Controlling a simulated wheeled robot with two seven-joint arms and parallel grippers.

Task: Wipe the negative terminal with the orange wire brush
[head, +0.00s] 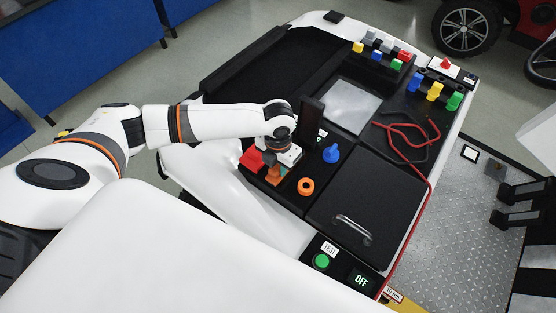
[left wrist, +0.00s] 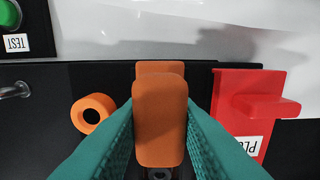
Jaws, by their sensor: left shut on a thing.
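My left gripper (head: 280,163) is at the near left of the black bench top. In the left wrist view its teal fingers (left wrist: 160,130) are shut on the orange wire brush (left wrist: 160,118), around its block-like handle. The brush also shows, partly covered by the gripper, in the head view (head: 276,175). Its bristles are hidden. I cannot pick out the negative terminal for sure. My right gripper is not in view.
A red labelled part (head: 252,160) and an orange ring (head: 306,187) flank the brush. A blue knob (head: 332,153) and a tall black block (head: 311,118) stand close by. A handled black lid (head: 365,205) lies right, with red and black cables (head: 405,135) beyond.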

